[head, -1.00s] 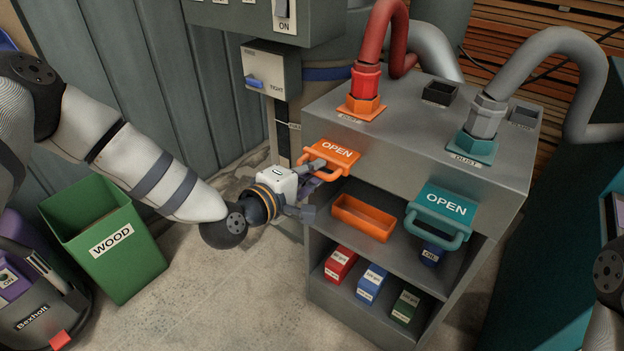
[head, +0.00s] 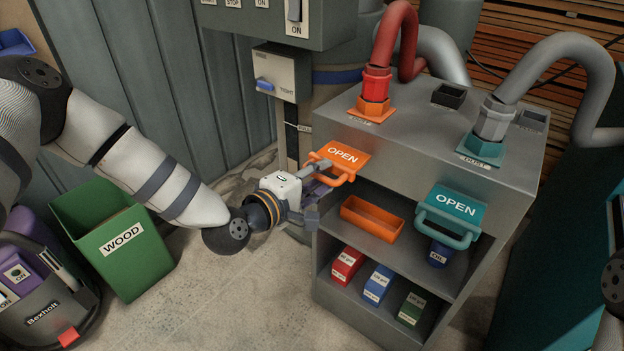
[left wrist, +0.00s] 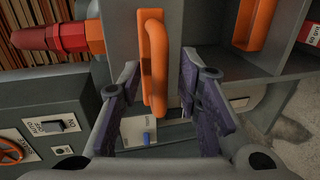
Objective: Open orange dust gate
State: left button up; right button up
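The orange dust gate (head: 341,154) is a flat plate marked OPEN with a looped handle, standing out from the front of the grey cabinet below the red hose. My left gripper (head: 322,180) is at the left side of its handle. In the left wrist view the orange handle (left wrist: 155,62) lies between the two fingers of the left gripper (left wrist: 160,72). The fingers are spread, with a clear gap on the right of the handle and a narrow one on the left. Whether either finger touches it is hard to tell. My right gripper is out of view.
A teal gate (head: 455,207) marked OPEN sticks out to the right. An orange tray (head: 371,219) sits on the shelf below, with several small boxes lower down. A switch box (head: 279,72) is behind the gripper. A green WOOD bin (head: 118,245) stands at the left.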

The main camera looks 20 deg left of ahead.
pick_arm(q)
jog(key=v, duration=1.1)
jog(key=shift+s, duration=0.3)
jog(key=shift+a, duration=0.1)
jog(key=s+d+f+m+g+p, duration=0.3)
jog(key=s+f+m+g, duration=0.5)
jog(key=s+f, duration=0.85)
jog(key=s+a+f+m+g+y, duration=0.1)
jog(key=s+a+m+g, duration=0.1)
jog(key=s, duration=0.5)
jog(key=s+a+f+m+g+y, duration=0.1)
jog(key=s+a+g+y, duration=0.1)
jog(key=s+g, duration=0.2)
jog(key=s+a+f+m+g+y, duration=0.2)
jog(key=s+a+g, duration=0.1)
jog(key=s, duration=0.7)
jog(key=shift+s+m, duration=0.3)
jog(key=shift+s, duration=0.05)
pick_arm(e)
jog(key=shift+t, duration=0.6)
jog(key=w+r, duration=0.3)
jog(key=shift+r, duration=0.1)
pick_arm(q)
jog(key=shift+d+f, duration=0.1)
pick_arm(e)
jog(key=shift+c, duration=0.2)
